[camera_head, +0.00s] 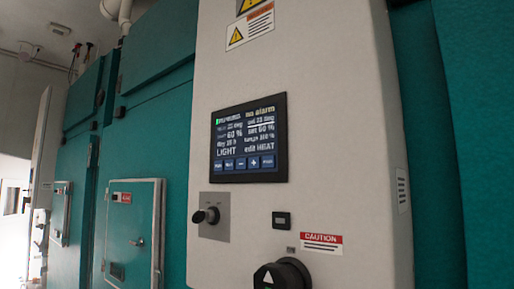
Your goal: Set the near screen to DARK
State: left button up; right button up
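The near screen (249,141) is a dark panel in a black frame, set in a light grey control cabinet (340,100) that fills the middle and right. It is lit and shows "no alarm" at the top right, "LIGHT" at the lower left and "edit HEAT" at the lower right. A row of small blue buttons (241,163) runs along its bottom, including minus and plus. The lettering on the other buttons is too small to read surely. Neither of my grippers is in view.
Below the screen are a black knob (207,215) on a metal plate, a small dark display (281,220) and a large black rotary switch (283,274). Teal chamber walls with a hatch door (132,235) stand to the left. Nothing blocks the screen's front.

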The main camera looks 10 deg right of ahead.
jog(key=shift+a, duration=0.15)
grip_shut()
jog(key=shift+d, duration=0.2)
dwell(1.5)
